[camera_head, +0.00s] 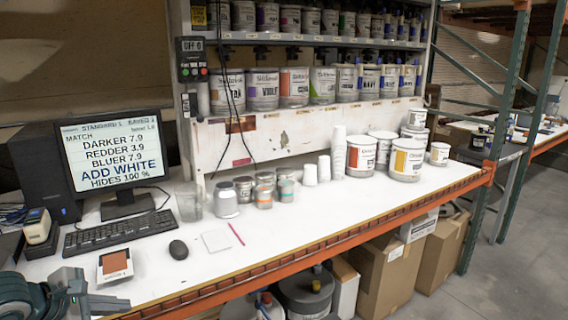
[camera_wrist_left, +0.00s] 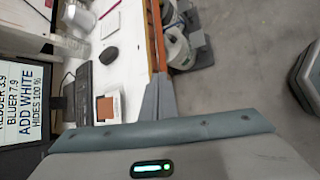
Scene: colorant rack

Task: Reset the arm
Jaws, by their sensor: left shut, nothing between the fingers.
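My left gripper (camera_head: 118,304) is low at the left front corner of the white bench (camera_head: 300,205) in the head view. Its fingers are shut and empty, pointing right beside the bench's front edge. In the left wrist view the closed fingers (camera_wrist_left: 158,98) stick up over the orange bench edge. Part of my left arm is cut off by the frame. My right arm and gripper are not in view.
Jars and paint cans (camera_head: 361,155) stand farther back. Cardboard boxes (camera_head: 385,275) and buckets (camera_head: 305,290) are under the bench.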

